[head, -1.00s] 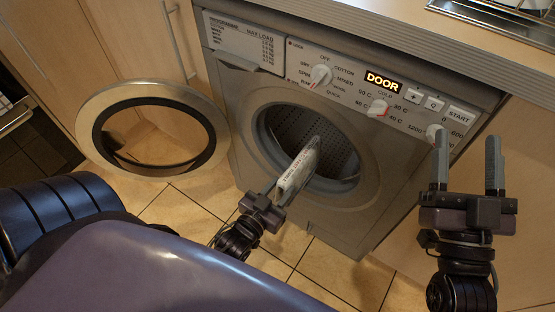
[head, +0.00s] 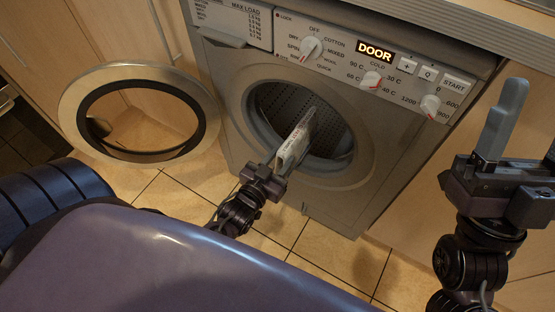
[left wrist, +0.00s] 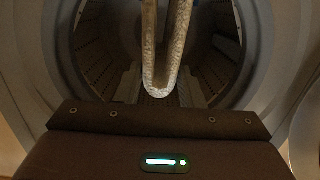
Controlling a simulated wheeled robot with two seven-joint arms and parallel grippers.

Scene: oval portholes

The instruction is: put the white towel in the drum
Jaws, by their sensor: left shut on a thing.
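The white towel (head: 291,152) is a pale strip in my left gripper (head: 304,130), which is shut on it. The gripper points into the round opening of the washing machine, in front of the drum (head: 335,130). In the left wrist view the towel (left wrist: 160,82) hangs as a narrow U-shaped fold before the perforated drum (left wrist: 98,62). How deep it reaches inside I cannot tell. My right gripper (head: 528,120) is at the right edge of the head view, fingers apart and empty, partly cut off.
The round door (head: 70,105) stands wide open to the left of the machine. The lit display (head: 375,51) reads DOOR, among knobs and buttons on the front panel. A worktop (head: 440,25) runs above. Tiled floor (head: 345,262) lies in front.

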